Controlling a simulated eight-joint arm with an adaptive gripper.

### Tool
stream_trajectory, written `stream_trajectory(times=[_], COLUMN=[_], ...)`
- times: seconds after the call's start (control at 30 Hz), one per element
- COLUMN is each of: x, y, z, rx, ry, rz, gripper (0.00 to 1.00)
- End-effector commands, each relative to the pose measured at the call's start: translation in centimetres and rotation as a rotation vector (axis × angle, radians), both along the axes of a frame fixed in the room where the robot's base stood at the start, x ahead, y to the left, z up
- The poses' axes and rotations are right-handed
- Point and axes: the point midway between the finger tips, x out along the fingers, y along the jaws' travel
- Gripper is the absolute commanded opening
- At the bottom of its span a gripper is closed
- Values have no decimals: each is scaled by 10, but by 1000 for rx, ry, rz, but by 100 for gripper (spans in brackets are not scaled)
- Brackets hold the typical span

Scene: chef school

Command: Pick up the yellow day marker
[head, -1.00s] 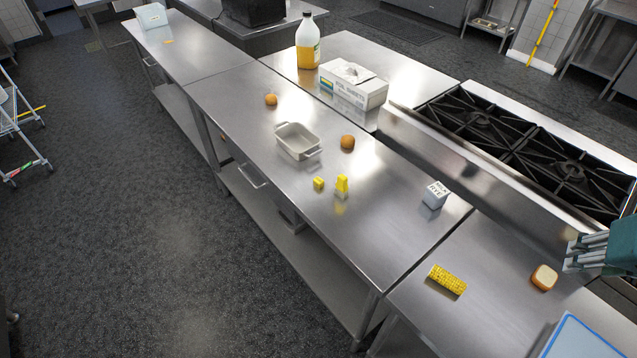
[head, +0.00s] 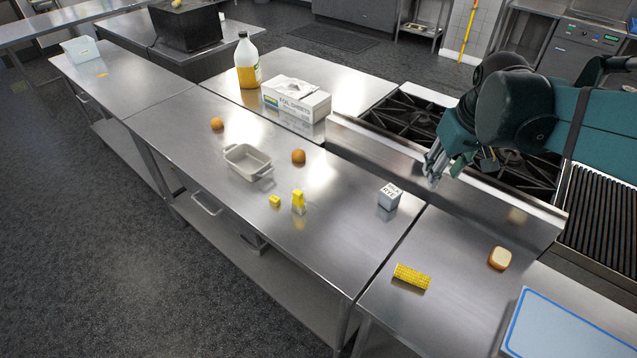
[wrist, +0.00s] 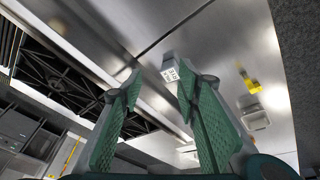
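Two yellow things stand close together on the middle steel counter in the head view. One is a taller upright yellow piece (head: 298,203), narrow at the top. The other is a small yellow block (head: 275,201) just left of it. I cannot tell for sure which one is the day marker. They also show at the right of the wrist view, as a larger yellow piece (wrist: 253,86) and a smaller yellow one beside it. My gripper (head: 432,172) is open and empty, well to the right of both and above the counter's back edge by the stove.
A grey baking dish (head: 247,162), brown round items (head: 298,157), corn (head: 411,276) and bread (head: 500,258) are on the counters. The counter's front middle is clear.

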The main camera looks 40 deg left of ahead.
Motion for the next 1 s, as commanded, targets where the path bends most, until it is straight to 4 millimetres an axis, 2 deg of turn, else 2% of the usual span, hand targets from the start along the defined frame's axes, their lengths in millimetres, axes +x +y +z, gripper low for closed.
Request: stream_trajectory(times=[0.1, 0.47, 0.77, 1.0], x=[4, 4, -9, -28], y=[34, 133, 217, 283], z=[-8, -38, -72, -104], rx=[-14, -63, -104, -139], ry=[12, 53, 85, 108], rz=[56, 218, 354, 463], gripper=[33, 33, 33, 33])
